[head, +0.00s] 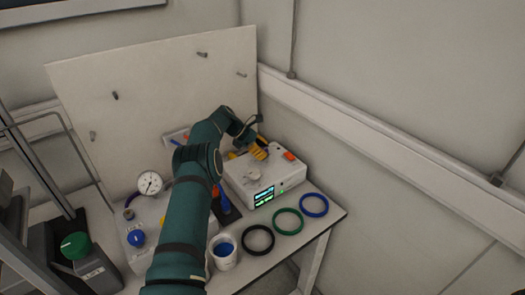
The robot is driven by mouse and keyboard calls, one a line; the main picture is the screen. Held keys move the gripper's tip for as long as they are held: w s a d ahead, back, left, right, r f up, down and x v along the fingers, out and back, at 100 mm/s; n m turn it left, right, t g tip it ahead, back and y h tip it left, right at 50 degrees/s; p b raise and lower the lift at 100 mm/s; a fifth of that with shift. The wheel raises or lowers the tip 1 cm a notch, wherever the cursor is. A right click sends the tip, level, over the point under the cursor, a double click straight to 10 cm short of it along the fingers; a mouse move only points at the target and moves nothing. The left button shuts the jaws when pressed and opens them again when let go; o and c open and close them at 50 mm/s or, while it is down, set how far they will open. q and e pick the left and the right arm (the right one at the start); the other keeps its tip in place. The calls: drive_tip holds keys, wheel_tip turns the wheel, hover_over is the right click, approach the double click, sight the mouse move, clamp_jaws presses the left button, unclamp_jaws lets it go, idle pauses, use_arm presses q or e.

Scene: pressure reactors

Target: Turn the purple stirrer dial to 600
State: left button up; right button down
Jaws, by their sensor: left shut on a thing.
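A white control box (281,179) with a small lit display (264,196) on its front stands on the bench. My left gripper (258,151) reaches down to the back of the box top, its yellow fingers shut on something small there. A pale round plate (252,174) and an orange switch (289,156) are also on the box top, the switch just right of the fingers. The display is too small to read. My right gripper is not in view.
Black (258,240), green (289,221) and blue (314,205) rings lie in front of the box. A white cup with blue contents (224,249), a pressure gauge (150,183) and a green-knobbed unit (75,246) are to the left. An upright panel (150,100) stands behind.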

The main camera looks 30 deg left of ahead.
use_arm(q)
drive_tip(key=o, duration=1.2)
drive_tip(key=shift+d, duration=0.15)
drive_tip(key=v, duration=1.2)
drive_tip(key=shift+w, duration=0.1)
